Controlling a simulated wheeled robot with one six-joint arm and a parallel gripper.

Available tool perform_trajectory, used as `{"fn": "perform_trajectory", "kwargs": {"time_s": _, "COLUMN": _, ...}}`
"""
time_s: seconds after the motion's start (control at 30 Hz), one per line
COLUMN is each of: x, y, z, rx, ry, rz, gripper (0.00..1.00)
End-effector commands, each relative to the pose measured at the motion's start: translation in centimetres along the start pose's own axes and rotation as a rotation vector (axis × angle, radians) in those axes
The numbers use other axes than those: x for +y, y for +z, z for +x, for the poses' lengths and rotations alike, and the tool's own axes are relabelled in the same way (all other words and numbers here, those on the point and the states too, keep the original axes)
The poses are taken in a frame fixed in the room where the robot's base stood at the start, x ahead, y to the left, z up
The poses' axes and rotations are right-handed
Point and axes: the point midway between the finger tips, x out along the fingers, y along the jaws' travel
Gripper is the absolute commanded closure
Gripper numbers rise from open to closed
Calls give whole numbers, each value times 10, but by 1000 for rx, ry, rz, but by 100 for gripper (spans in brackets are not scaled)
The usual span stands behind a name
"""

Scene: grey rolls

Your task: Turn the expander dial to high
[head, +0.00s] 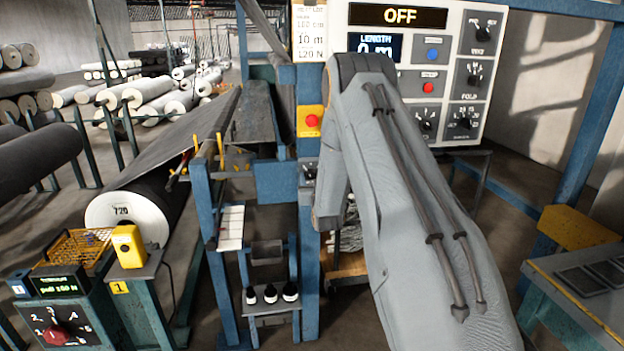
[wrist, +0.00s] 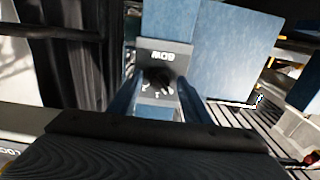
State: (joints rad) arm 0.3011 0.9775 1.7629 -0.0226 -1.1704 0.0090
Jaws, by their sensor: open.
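A small grey plate with a black dial (wrist: 160,80) is fixed on a blue post in the wrist view. Its label appears upside down and seems to read BOW; I see no dial marked expander. A small grey dial plate (head: 309,171) on the blue post in the head view, beside my arm, looks like the same one. My gripper (wrist: 160,98) is open, its two dark blue fingers on either side of the dial in the wrist view. I cannot tell whether they touch it. The dial's setting is too small to read. My arm hides the gripper in the head view.
A control panel (head: 463,20) with an OFF display and several knobs stands behind my arm. A red stop button (head: 312,121) sits above the small dial. A red knob (head: 58,334) is at lower left. Blue frame posts and a fabric roll (head: 125,220) crowd the left.

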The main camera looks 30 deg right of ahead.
Motion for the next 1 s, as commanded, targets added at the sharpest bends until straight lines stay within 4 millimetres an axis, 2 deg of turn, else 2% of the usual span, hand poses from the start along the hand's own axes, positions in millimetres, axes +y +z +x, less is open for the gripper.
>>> {"fn": "perform_trajectory", "kwargs": {"time_s": 0.1, "x": 0, "y": 0, "z": 0, "rx": 0, "ry": 0, "rz": 0, "gripper": 56}}
{"fn": "perform_trajectory", "kwargs": {"time_s": 0.3, "x": 0, "y": 0, "z": 0, "rx": -1, "ry": 0, "rz": 0, "gripper": 90}}
{"fn": "perform_trajectory", "kwargs": {"time_s": 0.37, "x": 0, "y": 0, "z": 0, "rx": -1, "ry": 0, "rz": 0, "gripper": 97}}
{"fn": "perform_trajectory", "kwargs": {"time_s": 0.67, "x": -1, "y": 1, "z": 0, "rx": -1, "ry": -2, "rz": 38, "gripper": 97}}
{"fn": "perform_trajectory", "kwargs": {"time_s": 1.0, "x": -2, "y": 2, "z": 0, "rx": 0, "ry": -2, "rz": 261, "gripper": 97}}
